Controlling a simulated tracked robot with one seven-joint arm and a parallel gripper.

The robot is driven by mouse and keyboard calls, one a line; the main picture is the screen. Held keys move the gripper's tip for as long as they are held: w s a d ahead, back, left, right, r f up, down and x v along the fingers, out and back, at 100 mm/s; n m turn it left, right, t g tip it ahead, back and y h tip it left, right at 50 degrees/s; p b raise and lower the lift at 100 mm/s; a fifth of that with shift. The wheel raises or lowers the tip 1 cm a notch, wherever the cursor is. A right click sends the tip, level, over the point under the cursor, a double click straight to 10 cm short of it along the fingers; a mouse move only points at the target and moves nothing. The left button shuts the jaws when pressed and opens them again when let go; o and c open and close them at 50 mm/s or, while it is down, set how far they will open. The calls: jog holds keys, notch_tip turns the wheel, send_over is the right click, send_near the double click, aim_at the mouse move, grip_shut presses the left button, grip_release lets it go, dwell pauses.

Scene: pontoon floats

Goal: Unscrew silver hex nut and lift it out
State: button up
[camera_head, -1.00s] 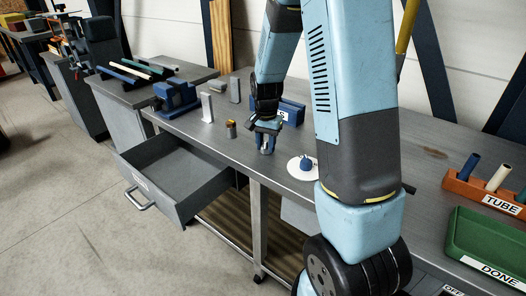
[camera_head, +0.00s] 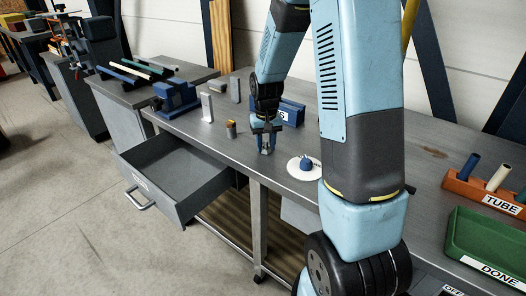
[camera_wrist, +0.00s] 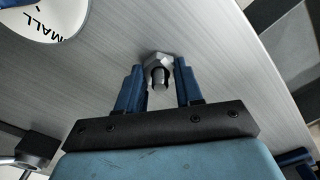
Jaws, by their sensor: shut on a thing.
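The silver hex nut (camera_wrist: 154,59) shows in the wrist view between the tips of my gripper (camera_wrist: 159,68), low over the grey bench top. A dark, round stud end (camera_wrist: 160,79) shows at the nut's middle. My gripper's two blue fingers are shut on the nut from either side. In the head view my gripper (camera_head: 265,148) points straight down at the bench, and the nut is too small there to make out clearly.
A white disc (camera_head: 293,172) with a blue piece on it lies right of my gripper. A small orange-topped cylinder (camera_head: 231,129) stands to the left, and a blue labelled bin (camera_head: 292,111) behind. An open drawer (camera_head: 178,178) juts from the bench front.

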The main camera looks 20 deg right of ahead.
jog(key=n, duration=0.5)
jog(key=shift+n, duration=0.3)
jog(key=n, duration=0.5)
jog(key=o, duration=0.9)
